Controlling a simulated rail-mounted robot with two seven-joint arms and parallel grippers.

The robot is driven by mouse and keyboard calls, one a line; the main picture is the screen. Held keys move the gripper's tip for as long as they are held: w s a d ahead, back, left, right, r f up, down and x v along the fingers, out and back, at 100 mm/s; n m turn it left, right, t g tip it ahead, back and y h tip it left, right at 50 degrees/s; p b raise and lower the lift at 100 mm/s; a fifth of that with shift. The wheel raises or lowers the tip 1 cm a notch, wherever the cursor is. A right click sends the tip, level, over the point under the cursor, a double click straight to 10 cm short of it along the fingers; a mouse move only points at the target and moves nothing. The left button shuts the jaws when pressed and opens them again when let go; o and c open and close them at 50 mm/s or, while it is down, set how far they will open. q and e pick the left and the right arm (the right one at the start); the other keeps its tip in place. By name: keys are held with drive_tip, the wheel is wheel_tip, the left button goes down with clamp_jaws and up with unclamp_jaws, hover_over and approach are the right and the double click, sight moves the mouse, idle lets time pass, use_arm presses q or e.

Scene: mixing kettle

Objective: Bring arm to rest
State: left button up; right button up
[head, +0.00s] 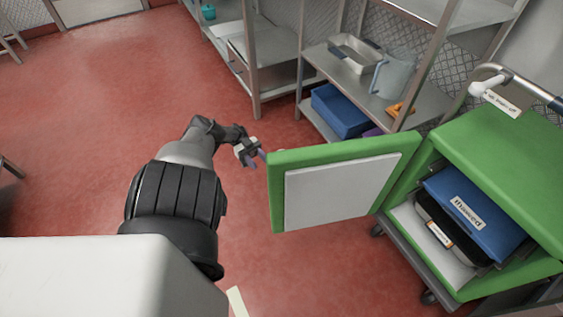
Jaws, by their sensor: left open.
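My left arm (178,190) reaches forward from the bottom left over the red floor. My left gripper (262,157) is open, at the outer edge of the open green door (278,190). I cannot tell whether its fingers touch the door. The door belongs to a green cabinet (500,140) on the right and stands swung out to the left. My right gripper is not in view.
The cabinet stands on a wheeled cart and holds a blue container labelled "thawed" (462,205) and a dark tray. Metal shelves (420,98) behind hold a pitcher (392,75), a metal pan and a blue bin (340,111).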

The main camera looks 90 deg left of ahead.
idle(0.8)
use_arm(q)
drive_tip(key=s+d+r+t+y+p, duration=0.2)
drive_tip(key=d+p, duration=0.6)
drive_tip(key=d, duration=0.1)
drive_tip(key=s+d+r+t+y+p, duration=0.1)
drive_tip(key=s+d+r+y+p, duration=0.15)
drive_tip(key=d+p, duration=0.6)
drive_tip(key=w+d+r+n+g+y+p, duration=0.1)
drive_tip(key=w+d+n+y+p, duration=0.15)
drive_tip(key=w+d, duration=0.4)
drive_tip(key=w+d+n+y+p, duration=0.15)
drive_tip(key=w+d+p, duration=0.25)
drive_tip(key=d, duration=0.5)
drive_tip(key=w+d+r+n+g+y+p, duration=0.2)
drive_tip(key=w+d+r+g+y+p, duration=0.15)
drive_tip(key=w+d+r, duration=0.45)
drive_tip(key=s+r+n+g+y+p, duration=0.1)
drive_tip(key=r+g+p, duration=0.1)
drive_tip(key=r+p, duration=2)
drive_tip(key=s+d+r+n+g+y+p, duration=0.1)
drive_tip(key=s+r+n+g+p, duration=0.1)
drive_tip(key=r+p, duration=2.1)
wheel_tip(320, 180, up, 16)
drive_tip(key=shift+d+f+g+y, duration=0.15)
drive_tip(key=shift+f+g+y, duration=0.1)
drive_tip(key=shift+g+y, duration=0.2)
